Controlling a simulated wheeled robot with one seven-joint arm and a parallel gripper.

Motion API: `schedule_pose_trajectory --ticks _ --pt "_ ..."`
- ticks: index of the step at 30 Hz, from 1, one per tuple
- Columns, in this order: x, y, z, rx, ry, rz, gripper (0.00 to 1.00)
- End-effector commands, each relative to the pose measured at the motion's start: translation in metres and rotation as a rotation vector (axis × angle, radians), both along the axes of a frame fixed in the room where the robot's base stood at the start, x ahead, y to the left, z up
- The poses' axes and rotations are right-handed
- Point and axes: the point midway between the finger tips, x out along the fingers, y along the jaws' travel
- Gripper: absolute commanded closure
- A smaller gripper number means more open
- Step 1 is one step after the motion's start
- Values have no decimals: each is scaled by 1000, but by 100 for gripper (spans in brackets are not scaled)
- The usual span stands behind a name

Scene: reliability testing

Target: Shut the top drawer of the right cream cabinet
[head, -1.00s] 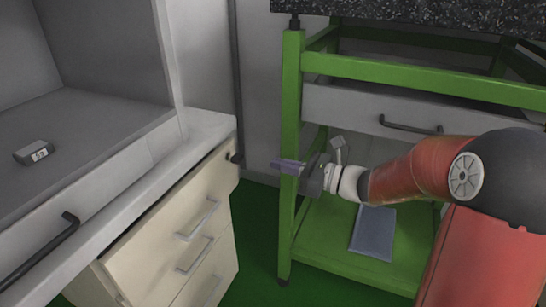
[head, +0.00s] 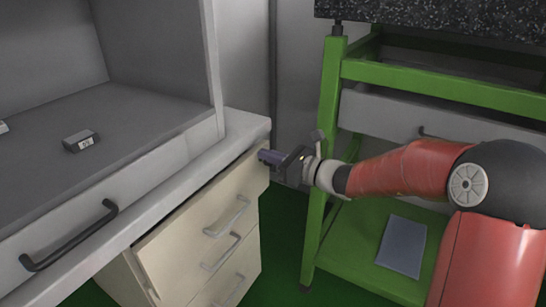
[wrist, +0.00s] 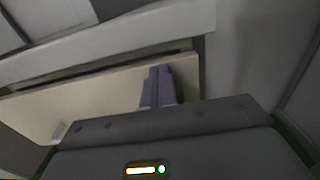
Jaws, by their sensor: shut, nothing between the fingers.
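The cream cabinet (head: 205,225) stands under the grey worktop at the lower left of the head view, its drawers stacked with silver bar handles. Its top drawer (head: 190,222) has its handle (head: 228,216) on the front; in the wrist view a dark gap shows above the top drawer front (wrist: 100,88), below the worktop edge. My gripper (head: 268,157) is shut and empty. Its purple-grey fingers are at the upper right corner of the top drawer front, and they also overlap that front in the wrist view (wrist: 158,86). I cannot tell whether they touch it.
A green-framed bench (head: 328,150) with a grey drawer stands to the right, close to my arm. A grey shelf unit (head: 120,125) holding a small grey box (head: 81,141) is above the cabinet. Green floor (head: 282,235) lies between cabinet and bench.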

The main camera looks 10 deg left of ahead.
Motion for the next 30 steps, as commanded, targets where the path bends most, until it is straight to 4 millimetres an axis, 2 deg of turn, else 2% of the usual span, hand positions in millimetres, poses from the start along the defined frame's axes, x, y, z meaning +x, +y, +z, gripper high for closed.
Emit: schedule_pose_trajectory --ticks 5,12,15,25,30 --pt "1 4 -1 1 0 2 100" --pt "16 41 -1 1 0 3 100" --pt "20 47 0 0 0 0 100" --pt "20 49 2 4 -2 -1 100" --pt "23 44 4 4 -2 -1 100"
